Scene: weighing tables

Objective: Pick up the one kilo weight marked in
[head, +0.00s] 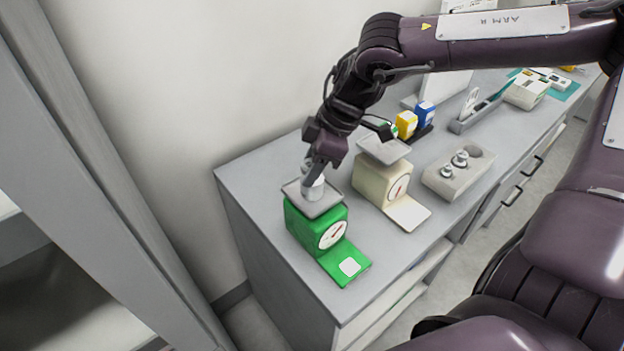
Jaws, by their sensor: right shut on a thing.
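My right gripper (314,172) points down over the pan of the green scale (303,232). It is shut on a pale metal weight (313,189). The weight is at the metal pan (292,192); I cannot tell whether it touches the pan. Its marking is too small to read. The green scale has a round white dial with a red needle and a white square on its front plate. My left gripper is not in view.
A cream scale (372,182) stands just right of the green one. A grey block (440,181) holds metal weights (460,158). Yellow (406,122) and blue (425,113) items stand behind. The counter's (250,180) left end is clear.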

